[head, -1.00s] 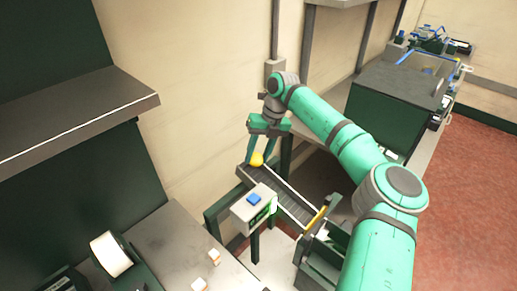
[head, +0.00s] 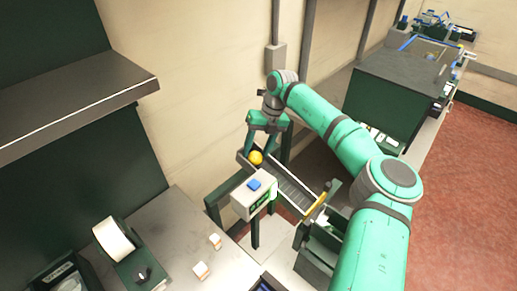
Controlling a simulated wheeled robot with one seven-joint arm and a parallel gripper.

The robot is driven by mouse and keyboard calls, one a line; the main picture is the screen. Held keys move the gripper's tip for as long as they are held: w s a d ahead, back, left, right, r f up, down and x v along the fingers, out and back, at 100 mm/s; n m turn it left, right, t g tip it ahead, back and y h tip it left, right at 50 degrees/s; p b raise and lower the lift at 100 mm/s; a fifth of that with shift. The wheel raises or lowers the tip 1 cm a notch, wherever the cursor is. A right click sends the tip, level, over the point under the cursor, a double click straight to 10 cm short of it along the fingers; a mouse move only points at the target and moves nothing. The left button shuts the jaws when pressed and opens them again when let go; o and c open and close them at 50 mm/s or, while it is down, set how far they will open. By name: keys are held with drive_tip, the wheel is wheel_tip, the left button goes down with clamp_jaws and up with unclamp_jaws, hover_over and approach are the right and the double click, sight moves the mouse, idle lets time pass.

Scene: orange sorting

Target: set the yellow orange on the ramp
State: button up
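The yellow orange (head: 256,158) is at the upper left end of the ramp (head: 291,192), between the ramp's side rails, and looks to rest on it. My gripper (head: 259,152) is right above, with its fingers pointing down on either side of the orange. The fingers look spread a little wider than the orange, and its round front shows clearly. Any contact on the far side is hidden. The ramp slopes down to the right, to a yellow bar (head: 316,206) at its lower end.
A grey box with a blue button (head: 254,184) stands in front of the ramp. A bench (head: 180,245) at the lower left holds a white roll (head: 113,238) and small blocks. A dark green cabinet (head: 397,90) is behind my arm. A shelf (head: 75,115) juts out at the left.

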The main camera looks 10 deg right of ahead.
drive_tip(key=shift+d, duration=0.45)
drive_tip(key=shift+v, duration=0.8)
drive_tip(key=shift+w+a+r, duration=0.1)
drive_tip(key=shift+a+r, duration=0.1)
drive_tip(key=shift+r, duration=0.4)
drive_tip(key=shift+a+r, duration=0.2)
drive_tip(key=shift+r, duration=2.9)
